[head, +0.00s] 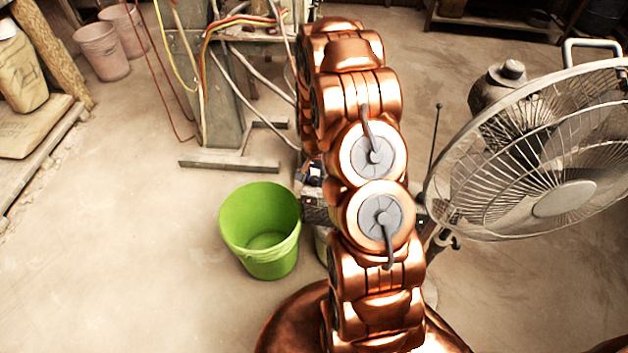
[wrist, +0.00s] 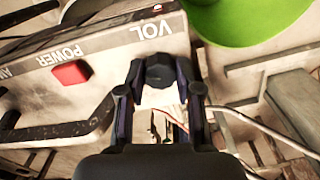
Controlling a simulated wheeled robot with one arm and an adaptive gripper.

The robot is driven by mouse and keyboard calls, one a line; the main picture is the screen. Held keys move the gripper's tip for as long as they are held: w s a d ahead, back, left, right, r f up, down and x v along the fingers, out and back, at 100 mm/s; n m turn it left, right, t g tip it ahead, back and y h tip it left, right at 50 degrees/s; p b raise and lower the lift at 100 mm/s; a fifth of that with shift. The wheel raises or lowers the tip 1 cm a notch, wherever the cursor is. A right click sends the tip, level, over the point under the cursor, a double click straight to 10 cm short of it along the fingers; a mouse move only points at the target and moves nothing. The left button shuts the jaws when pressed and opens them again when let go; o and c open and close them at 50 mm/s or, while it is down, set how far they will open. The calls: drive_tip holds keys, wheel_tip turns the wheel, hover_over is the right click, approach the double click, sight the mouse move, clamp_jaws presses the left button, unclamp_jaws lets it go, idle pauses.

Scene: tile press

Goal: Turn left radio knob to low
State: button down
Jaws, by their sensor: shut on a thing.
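The radio (wrist: 110,55) shows upside down in the wrist view, a pale grey panel with the labels VOL (wrist: 151,30) and POWER and a red button (wrist: 70,74). A dark faceted knob (wrist: 159,67) sits just below the VOL label in the picture. My gripper (wrist: 160,80) has its two fingers on either side of this knob, closed on it. The knob's pointer mark and setting cannot be made out. In the head view my copper arm hides the gripper and most of the radio; a thin antenna (head: 436,140) rises to the arm's right.
A green bucket (head: 262,232) stands left of my arm; its rim also shows in the wrist view (wrist: 245,30). A large pedestal fan (head: 565,199) stands close on the right. A metal stand (head: 228,164) with cables is behind. The floor at left is clear.

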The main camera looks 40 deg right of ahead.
drive_tip(key=n+b, duration=0.2)
drive_tip(key=n, duration=0.3)
drive_tip(key=shift+n, duration=0.3)
drive_tip(key=n+b, duration=0.1)
drive_tip(key=n, duration=0.9)
drive_tip(key=shift+n, duration=0.4)
drive_tip(key=n+p, duration=0.1)
drive_tip(key=n, duration=0.4)
drive_tip(key=shift+d+n, duration=0.15)
drive_tip(key=shift+n, duration=0.25)
drive_tip(key=c, duration=0.8)
unclamp_jaws()
drive_tip(key=shift+o, duration=0.2)
